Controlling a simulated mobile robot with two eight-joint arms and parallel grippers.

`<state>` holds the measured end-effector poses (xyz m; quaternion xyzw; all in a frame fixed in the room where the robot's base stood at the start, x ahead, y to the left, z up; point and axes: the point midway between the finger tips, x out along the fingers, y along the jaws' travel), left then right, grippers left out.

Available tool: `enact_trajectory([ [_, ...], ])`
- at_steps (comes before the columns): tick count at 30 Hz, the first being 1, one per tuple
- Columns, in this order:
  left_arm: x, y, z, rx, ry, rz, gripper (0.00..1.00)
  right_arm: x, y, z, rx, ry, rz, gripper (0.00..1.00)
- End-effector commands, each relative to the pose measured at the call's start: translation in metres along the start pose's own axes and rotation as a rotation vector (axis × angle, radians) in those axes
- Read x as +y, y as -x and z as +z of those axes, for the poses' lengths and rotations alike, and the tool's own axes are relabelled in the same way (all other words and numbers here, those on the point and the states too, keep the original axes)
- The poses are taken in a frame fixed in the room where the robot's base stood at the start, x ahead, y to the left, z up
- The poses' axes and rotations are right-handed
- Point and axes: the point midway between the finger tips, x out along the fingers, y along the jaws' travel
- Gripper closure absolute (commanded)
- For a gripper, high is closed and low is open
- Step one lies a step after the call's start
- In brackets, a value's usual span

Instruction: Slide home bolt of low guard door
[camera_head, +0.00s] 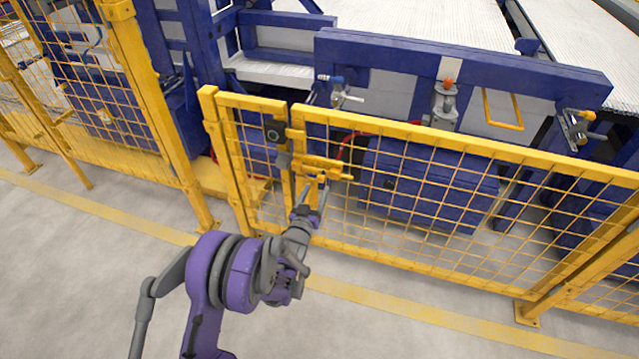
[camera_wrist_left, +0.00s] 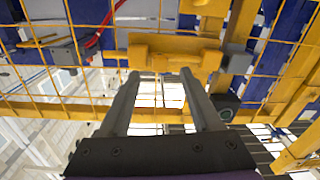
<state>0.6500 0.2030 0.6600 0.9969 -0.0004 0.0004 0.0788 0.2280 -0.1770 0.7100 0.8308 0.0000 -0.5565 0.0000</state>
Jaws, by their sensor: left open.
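The low guard door (camera_head: 430,143) is a yellow mesh panel beside a short yellow fence section (camera_head: 238,101). Its yellow bolt (camera_head: 322,163) lies level near the door's left post; in the left wrist view the bolt (camera_wrist_left: 172,53) is just ahead of the fingers. A grey block (camera_head: 283,160) sits at the bolt's left end; it is on the right in the wrist view (camera_wrist_left: 236,57). My left gripper (camera_head: 315,185) is open, with fingertips (camera_wrist_left: 159,73) close to the bolt. I cannot tell whether they touch it. My right gripper is not in view.
Taller yellow mesh fencing (camera_head: 100,95) stands at left. Blue machinery (camera_head: 425,185) and a conveyor (camera_head: 420,20) are behind the door. A dark round-faced box (camera_head: 274,131) is on the post above the grey block. The grey floor (camera_head: 90,270) in front is clear.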

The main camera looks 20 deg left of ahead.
Motion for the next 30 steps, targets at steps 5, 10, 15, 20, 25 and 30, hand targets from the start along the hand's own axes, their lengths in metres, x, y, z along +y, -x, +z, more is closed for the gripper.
enact_trajectory([
  [5, 0.000, -0.029, 0.001, -0.001, 0.000, 0.000, 0.35, 0.000, -0.003, 0.001, -0.001, 0.000, 0.000, 0.50],
  [10, 0.000, -0.043, 0.001, -0.001, 0.000, 0.000, 0.35, 0.000, -0.004, 0.001, -0.001, 0.000, 0.000, 0.50],
  [15, 0.000, -0.046, 0.000, -0.001, 0.000, 0.000, 0.35, 0.000, -0.004, 0.001, -0.001, 0.000, 0.000, 0.50],
  [20, 0.000, -0.046, 0.000, -0.001, 0.000, 0.000, 0.37, 0.000, -0.004, 0.001, -0.001, 0.000, 0.000, 0.50],
  [25, 0.000, -0.046, 0.000, -0.001, 0.000, 0.000, 0.68, 0.000, -0.004, 0.001, -0.001, 0.000, 0.000, 0.50],
  [30, 0.000, -0.046, 0.000, -0.001, 0.000, 0.000, 0.98, 0.000, -0.004, 0.001, -0.001, 0.000, 0.000, 0.50],
])
